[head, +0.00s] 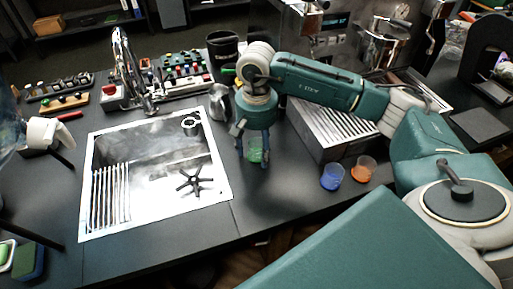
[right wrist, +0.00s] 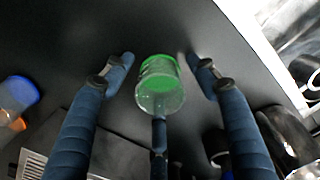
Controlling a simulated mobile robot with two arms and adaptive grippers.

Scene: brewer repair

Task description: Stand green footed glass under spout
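The green footed glass (head: 254,150) stands on the dark counter between the sink and the brewer's drip tray. It also shows in the right wrist view (right wrist: 160,86), clear with a green band. My right gripper (head: 253,158) points down around it in the head view. In the right wrist view my right gripper (right wrist: 160,80) is open, with gaps between the glass and the side fingers. The steel brewer (head: 350,40) stands at the back right; its spout is hard to make out. The slatted drip tray (head: 318,122) lies before it. My left gripper is not in view.
A blue glass (head: 332,177) and an orange glass (head: 364,168) stand in front of the drip tray. A sink (head: 150,165) with a tap (head: 130,75) is to the left. A steel pitcher (head: 220,102) stands behind the glass. The counter in front of the glass is clear.

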